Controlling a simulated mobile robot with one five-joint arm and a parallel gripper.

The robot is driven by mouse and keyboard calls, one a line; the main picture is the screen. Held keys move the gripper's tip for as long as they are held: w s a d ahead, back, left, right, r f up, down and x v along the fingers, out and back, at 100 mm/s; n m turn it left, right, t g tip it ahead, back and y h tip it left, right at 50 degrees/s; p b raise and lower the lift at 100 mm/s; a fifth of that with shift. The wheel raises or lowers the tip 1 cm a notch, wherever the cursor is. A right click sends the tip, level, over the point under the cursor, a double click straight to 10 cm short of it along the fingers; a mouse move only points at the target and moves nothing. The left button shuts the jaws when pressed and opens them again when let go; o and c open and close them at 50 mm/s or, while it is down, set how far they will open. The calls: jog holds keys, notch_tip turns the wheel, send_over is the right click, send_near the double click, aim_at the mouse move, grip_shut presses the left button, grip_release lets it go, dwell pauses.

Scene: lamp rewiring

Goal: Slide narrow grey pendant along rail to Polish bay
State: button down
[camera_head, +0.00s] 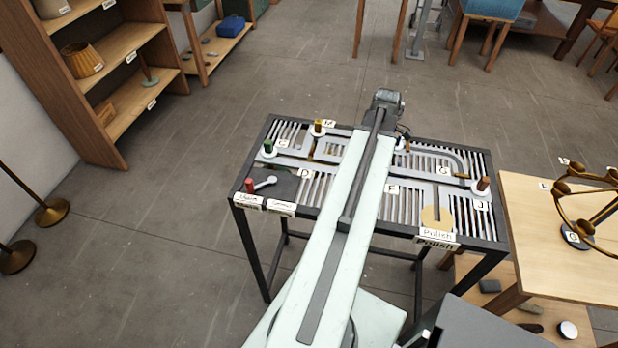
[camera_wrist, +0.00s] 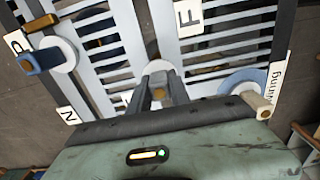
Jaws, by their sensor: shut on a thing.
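My gripper (camera_wrist: 157,98) is shut on a small, mostly hidden piece in the wrist view. A pale grey round disc (camera_wrist: 158,68) shows just beyond the fingers, over a rail of the slatted rack. It may belong to the narrow grey pendant, but I cannot tell its full shape. In the head view my arm hides the held piece and the fingertips. The Polish bay (camera_head: 431,217) is at the rack's near right, with a tan round patch and a "Polish" sign (camera_head: 437,235) at its front edge.
Wooden shelves (camera_head: 125,40) stand at left. A table with a brass lamp (camera_head: 590,227) adjoins at right.

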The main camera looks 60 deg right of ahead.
jog(key=shift+s+d, duration=0.15)
jog(key=shift+s, duration=0.4)
jog(key=s+d, duration=0.2)
jog(key=s, duration=0.4)
jog(key=s+d, duration=0.2)
jog(key=s, duration=0.4)
jog(key=s+d, duration=0.2)
jog(key=s, duration=0.5)
jog(key=shift+d, duration=0.1)
